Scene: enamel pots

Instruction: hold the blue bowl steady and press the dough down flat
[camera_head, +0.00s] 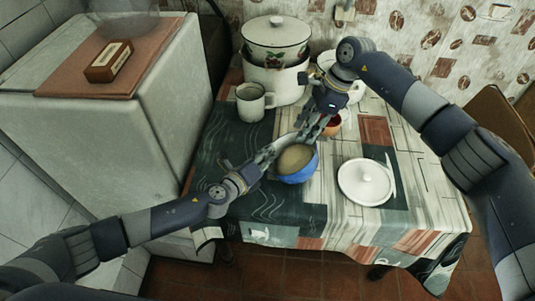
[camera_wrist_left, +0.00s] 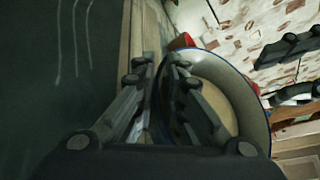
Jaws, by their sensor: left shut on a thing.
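The blue bowl (camera_head: 298,178) stands on the table, with pale tan dough (camera_head: 294,158) inside. My left gripper (camera_head: 268,155) is shut on the bowl's left rim. The left wrist view shows the bowl's pale inner wall (camera_wrist_left: 235,80) and blue rim, with one finger inside and one outside; the dough is partly hidden by the fingers there. My right gripper (camera_head: 309,130) is above the far side of the bowl, pointing down. Its dark fingers show apart at the right of the left wrist view, with nothing seen between them.
A white mug (camera_head: 251,101) and a lidded enamel pot (camera_head: 275,38) stand behind. An orange-red item (camera_head: 332,126) is close behind the bowl, partly hidden by my right gripper. A white lid (camera_head: 366,182) lies to the right. The cloth at the front left is clear.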

